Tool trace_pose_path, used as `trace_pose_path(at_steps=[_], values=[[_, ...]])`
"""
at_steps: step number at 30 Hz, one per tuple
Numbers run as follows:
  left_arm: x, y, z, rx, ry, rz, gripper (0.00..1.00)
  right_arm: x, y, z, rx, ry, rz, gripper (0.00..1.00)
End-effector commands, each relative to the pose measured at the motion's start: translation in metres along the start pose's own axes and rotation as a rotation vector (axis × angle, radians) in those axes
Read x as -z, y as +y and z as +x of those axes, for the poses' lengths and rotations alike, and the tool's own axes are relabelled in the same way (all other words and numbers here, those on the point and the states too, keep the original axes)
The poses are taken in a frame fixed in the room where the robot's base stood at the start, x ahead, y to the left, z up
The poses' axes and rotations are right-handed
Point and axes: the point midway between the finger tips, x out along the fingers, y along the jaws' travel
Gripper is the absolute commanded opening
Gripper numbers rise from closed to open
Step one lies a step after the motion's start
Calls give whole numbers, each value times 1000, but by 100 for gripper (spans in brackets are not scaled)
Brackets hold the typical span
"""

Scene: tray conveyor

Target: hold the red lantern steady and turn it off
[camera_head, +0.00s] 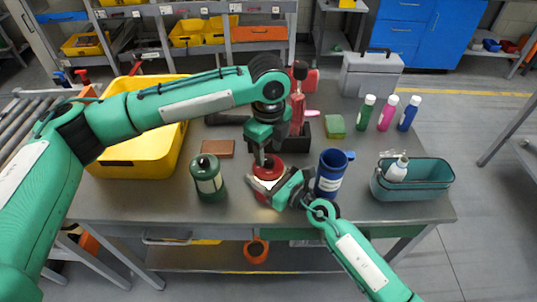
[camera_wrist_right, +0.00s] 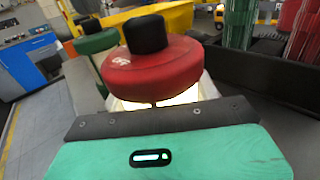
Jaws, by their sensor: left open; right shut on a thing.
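The red lantern (camera_head: 268,165) stands on the grey table, apparently upright. In the right wrist view its red cap (camera_wrist_right: 152,70) carries a black top knob (camera_wrist_right: 147,34), and a bright, lit band glows below the cap. My right gripper (camera_head: 268,187) is shut on the lantern's body from the front right; its fingers hide part of the lit band. My left gripper (camera_head: 262,157) points down over the lantern's top and is open. Its fingertips are small and partly hidden, so I cannot tell whether they touch the knob.
A green lantern (camera_head: 207,180) stands close on the left, and a blue container (camera_head: 331,172) close on the right. A yellow bin (camera_head: 118,160), a brown block (camera_head: 218,149), a dark holder (camera_head: 318,138), bottles (camera_head: 387,113) and a teal basket (camera_head: 436,181) share the table. The front strip is clear.

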Motion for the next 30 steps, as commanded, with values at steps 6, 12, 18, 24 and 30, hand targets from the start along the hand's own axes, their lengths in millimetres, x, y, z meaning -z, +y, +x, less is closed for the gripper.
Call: trace_pose_path(at_steps=[6,12,18,24,30], values=[[0,0,23,0,-1,-1,48,0,0,0,0,1,0,29],[0,0,26,0,0,-1,48,1,0,0,0,1,0,29],[0,0,26,0,0,-1,37,1,0,0,0,1,0,29],[0,0,26,1,0,-1,3,1,0,0,0,1,0,29],[0,0,26,0,0,-13,3,1,0,0,0,1,0,29]])
